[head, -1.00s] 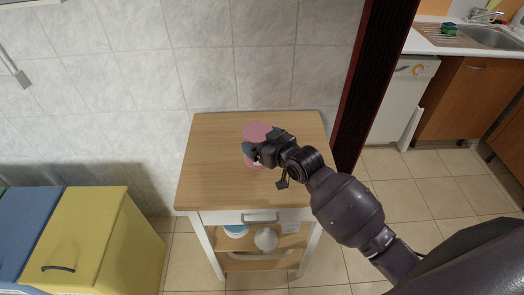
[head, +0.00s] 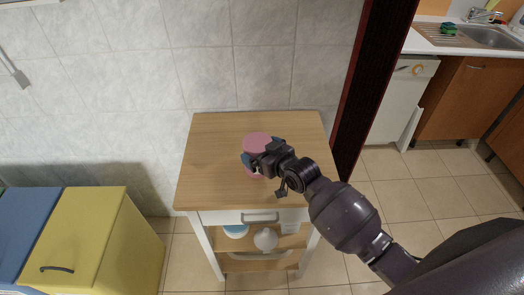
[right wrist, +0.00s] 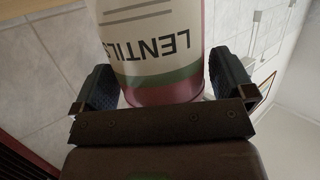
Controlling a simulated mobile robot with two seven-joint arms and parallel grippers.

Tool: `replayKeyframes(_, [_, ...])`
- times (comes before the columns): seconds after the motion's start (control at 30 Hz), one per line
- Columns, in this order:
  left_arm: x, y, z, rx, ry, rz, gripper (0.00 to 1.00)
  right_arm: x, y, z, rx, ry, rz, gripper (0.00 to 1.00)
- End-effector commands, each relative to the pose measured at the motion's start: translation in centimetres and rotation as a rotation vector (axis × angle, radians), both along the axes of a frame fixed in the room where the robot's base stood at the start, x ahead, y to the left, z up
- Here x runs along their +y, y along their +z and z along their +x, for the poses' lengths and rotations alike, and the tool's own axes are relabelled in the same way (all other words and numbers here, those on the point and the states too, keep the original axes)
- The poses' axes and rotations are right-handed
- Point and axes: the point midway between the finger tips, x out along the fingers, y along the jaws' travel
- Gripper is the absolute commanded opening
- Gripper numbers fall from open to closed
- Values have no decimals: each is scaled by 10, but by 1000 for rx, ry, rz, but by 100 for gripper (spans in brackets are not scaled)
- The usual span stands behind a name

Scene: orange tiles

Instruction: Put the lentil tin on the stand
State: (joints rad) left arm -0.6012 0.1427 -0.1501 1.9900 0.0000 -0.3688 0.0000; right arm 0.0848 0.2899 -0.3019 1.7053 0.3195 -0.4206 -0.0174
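The lentil tin (head: 257,141) has a pink lid in the head view. In the right wrist view the tin (right wrist: 155,45) shows a cream label reading "LENTILS", with green and red bands. My left gripper is out of view.
The rest of the stand's top is clear. Its lower shelf holds a few dishes (head: 266,239). A tiled wall is behind, and a dark red post (head: 372,85) rises at the right.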

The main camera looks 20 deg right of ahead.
Motion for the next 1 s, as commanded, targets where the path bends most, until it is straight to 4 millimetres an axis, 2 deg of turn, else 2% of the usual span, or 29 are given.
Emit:
replayKeyframes(0.13, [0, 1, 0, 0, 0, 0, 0, -1, 4, -1, -1, 0, 0, 100])
replayKeyframes(0.23, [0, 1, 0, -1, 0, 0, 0, -4, 6, -10, 0, -1, 0, 100])
replayKeyframes(0.7, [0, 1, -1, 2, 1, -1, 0, -33, 30, -86, 0, -1, -2, 100])
replayKeyframes(1.0, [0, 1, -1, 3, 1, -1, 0, -40, 38, -107, 0, 0, 0, 100])
